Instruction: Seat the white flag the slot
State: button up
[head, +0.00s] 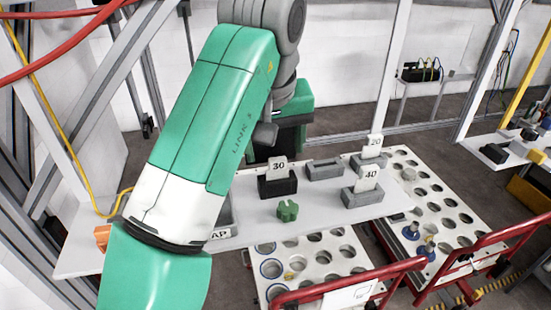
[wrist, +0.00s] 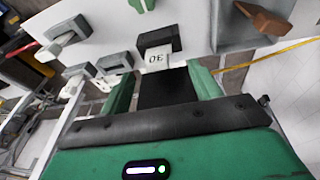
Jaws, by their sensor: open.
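A white flag marked 30 (head: 278,165) stands upright in a black slotted block (head: 277,186) on the white table. In the wrist view the flag (wrist: 157,60) and its black block (wrist: 156,38) lie just ahead of my gripper (wrist: 161,78). The green fingers are apart, one to each side of the flag, with nothing gripped. White flags marked 40 (head: 370,175) and 20 (head: 375,142) stand in grey blocks to the right. A grey block with no flag (head: 325,169) sits between them and the black block. I cannot tell whether the fingers touch the 30 flag.
A green knobbed piece (head: 287,210) lies in front of the black block. A grey tray (wrist: 231,30) holding a brown piece (wrist: 262,19) is at the wrist view's upper right. Perforated carts (head: 330,247) with red handles stand beside the table.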

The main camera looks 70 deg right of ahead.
jog(key=v, duration=0.3)
jog(key=shift+r, duration=0.25)
dwell(0.6)
